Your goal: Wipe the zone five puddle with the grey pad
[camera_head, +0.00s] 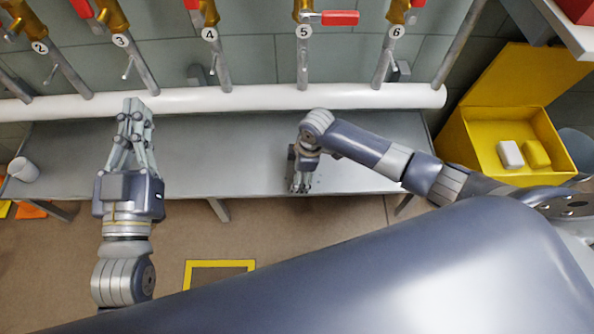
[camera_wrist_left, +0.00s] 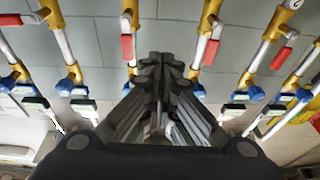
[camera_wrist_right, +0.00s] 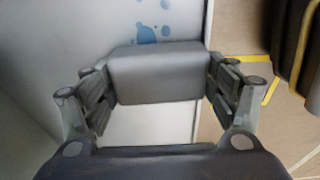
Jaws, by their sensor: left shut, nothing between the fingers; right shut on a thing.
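The grey pad (camera_wrist_right: 155,72) is a dark grey block between the fingers of my right gripper (camera_wrist_right: 157,85) in the right wrist view. My right gripper (camera_head: 301,187) also shows in the head view, pointing down over the bench's front part below the pipe labelled 5 (camera_head: 303,31). The blue puddle (camera_wrist_right: 152,32) shows as a patch and droplets on the pale surface just beyond the pad. I cannot tell whether the pad touches the surface. My left gripper (camera_head: 138,107) is shut and empty over the bench's left part, near the white pipe; it also shows in the left wrist view (camera_wrist_left: 162,62).
The grey bench (camera_head: 240,165) is largely clear. A white horizontal pipe (camera_head: 260,97) runs along its back, under numbered pipes with red-handled valves. A white cup (camera_head: 24,169) is at the left. A yellow box (camera_head: 470,145) holding a white block (camera_head: 510,154) and a yellow block (camera_head: 537,154) stands right.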

